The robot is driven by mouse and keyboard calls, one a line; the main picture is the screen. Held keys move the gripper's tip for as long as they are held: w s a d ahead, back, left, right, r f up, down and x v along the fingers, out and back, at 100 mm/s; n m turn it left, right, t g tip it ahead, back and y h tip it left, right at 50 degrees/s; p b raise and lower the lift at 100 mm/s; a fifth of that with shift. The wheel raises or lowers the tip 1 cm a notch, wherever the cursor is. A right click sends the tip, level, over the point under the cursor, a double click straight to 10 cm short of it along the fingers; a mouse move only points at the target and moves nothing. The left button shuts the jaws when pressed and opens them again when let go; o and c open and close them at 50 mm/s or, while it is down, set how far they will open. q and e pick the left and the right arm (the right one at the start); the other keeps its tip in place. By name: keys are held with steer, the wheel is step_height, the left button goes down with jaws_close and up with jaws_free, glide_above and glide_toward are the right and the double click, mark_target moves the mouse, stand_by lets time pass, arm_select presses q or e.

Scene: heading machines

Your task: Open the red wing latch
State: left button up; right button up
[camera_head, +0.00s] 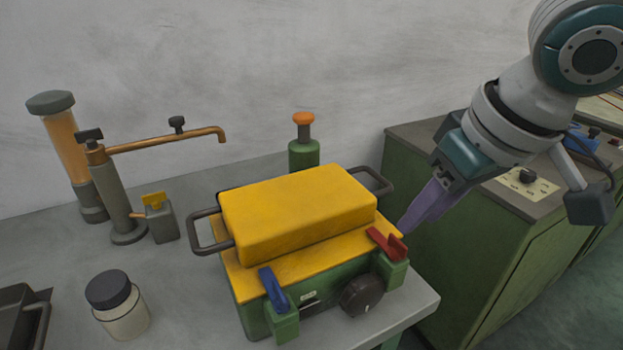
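The red wing latch (387,243) sits on a green block at the front right corner of a green machine (315,316) with a yellow cover (298,208). My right gripper (403,229) comes in from the upper right. Its purple fingers point down and left, with the tips close to the red latch, just behind and to its right in the picture. Whether they touch it is not clear. The fingers overlap in this view, so any gap between them is hidden. A blue wing latch (273,288) stands tilted up at the front left. My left gripper is out of view.
A dark round knob (361,296) sits between the latches. Dark handles flank the yellow cover. A green bottle with an orange top (304,145) stands behind; a jar (119,306) and a copper-spout tap (168,142) stand left. A green cabinet (470,245) is at right.

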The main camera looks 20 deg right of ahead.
mark_target(400, 241)
steer(key=x, duration=0.6)
steer(key=shift+w+f+b, duration=0.2)
steer(key=shift+b, duration=0.2)
steer(key=shift+c, duration=0.3)
jaws_close()
steer(key=shift+d, duration=0.1)
